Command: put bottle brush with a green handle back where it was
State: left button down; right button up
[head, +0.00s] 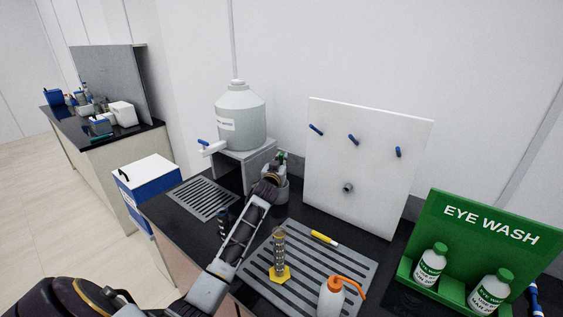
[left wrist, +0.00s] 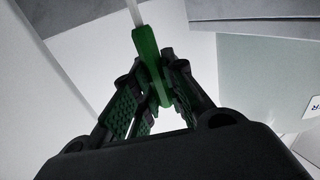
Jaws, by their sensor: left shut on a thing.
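My left gripper (head: 279,164) is shut on the green handle (left wrist: 148,62) of the bottle brush. In the left wrist view the handle sits between the dark finger pads, with a pale shaft running up out of the picture. In the head view only a bit of green (head: 283,156) shows at the fingers; the rest of the brush is hidden. A grey cup (head: 283,192) stands on the bench just below and behind the gripper, partly covered by it. I cannot tell whether the brush touches the cup. My right gripper is not in view.
A large carboy (head: 240,118) on a grey stand (head: 259,163) is left of the gripper. A white peg board (head: 366,150) stands to the right. A slatted mat (head: 345,266) holds a measuring cylinder (head: 280,252), a yellow pen (head: 324,237) and a wash bottle (head: 331,298). A green eye-wash station (head: 462,211) is far right.

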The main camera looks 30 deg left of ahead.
pick_arm(q)
jog(key=shift+f, duration=0.2)
jog(key=c, duration=1.5)
grip_release()
jog(key=shift+o, duration=0.2)
jog(key=shift+r, duration=0.15)
jog(key=b+v, duration=0.1)
jog(key=v, duration=1.1)
